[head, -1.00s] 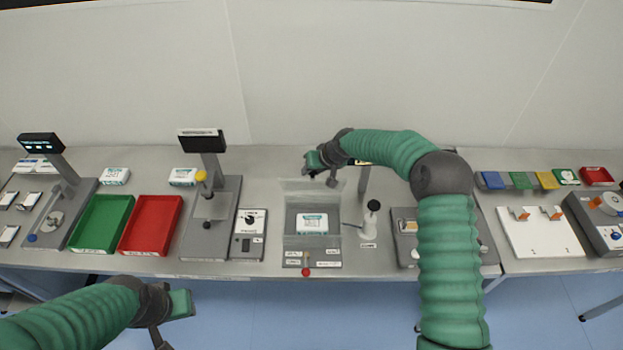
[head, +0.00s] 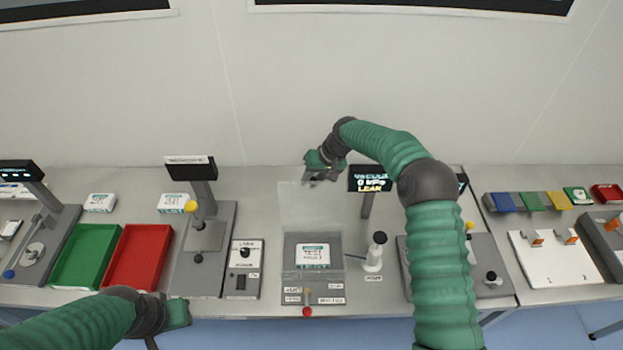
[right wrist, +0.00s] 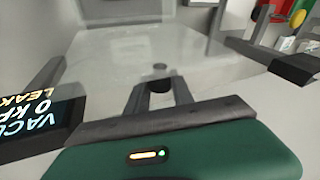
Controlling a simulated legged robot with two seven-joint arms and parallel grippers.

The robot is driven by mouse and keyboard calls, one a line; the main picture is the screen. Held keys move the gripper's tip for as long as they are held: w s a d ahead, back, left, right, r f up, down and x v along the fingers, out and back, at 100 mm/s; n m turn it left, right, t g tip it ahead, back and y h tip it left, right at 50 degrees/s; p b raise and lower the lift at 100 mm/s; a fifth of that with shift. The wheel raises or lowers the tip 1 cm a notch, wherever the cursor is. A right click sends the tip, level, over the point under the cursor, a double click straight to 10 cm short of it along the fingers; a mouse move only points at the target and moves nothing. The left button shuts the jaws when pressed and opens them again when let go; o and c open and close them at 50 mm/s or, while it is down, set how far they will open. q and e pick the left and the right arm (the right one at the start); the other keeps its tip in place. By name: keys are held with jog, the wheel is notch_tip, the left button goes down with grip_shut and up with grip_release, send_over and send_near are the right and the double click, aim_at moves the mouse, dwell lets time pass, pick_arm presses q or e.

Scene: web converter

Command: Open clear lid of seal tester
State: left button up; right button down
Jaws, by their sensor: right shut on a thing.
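The seal tester (head: 329,287) stands mid-bench with a white test pack (head: 313,256) in its chamber. Its clear lid (head: 296,215) is raised and stands up at the back of the chamber; it is faint against the bench. My right gripper (head: 318,181) is at the lid's top edge. In the right wrist view the clear lid (right wrist: 200,58) spreads beyond the fingers, and my right gripper (right wrist: 158,92) is shut on a dark knob (right wrist: 158,85) at its edge. My left gripper (head: 180,312) hangs before the bench front, away from the tester; its fingers are unclear.
A display (head: 371,181) reading 0 kPa and LEAK stands right of my right gripper. A white bottle-like part (head: 374,257) stands right of the chamber. A control box (head: 243,268) is to its left. Green (head: 88,255) and red (head: 140,256) trays lie further left.

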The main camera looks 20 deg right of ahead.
jog(key=shift+d, duration=0.1)
jog(key=c, duration=1.5)
grip_release()
jog(key=o, duration=0.4)
jog(key=shift+w+f, duration=0.1)
jog(key=shift+w, duration=0.05)
jog(key=b+v, duration=0.4)
jog(key=v, duration=1.2)
jog(key=shift+d+r+b, duration=0.3)
jog(key=shift+b, duration=0.05)
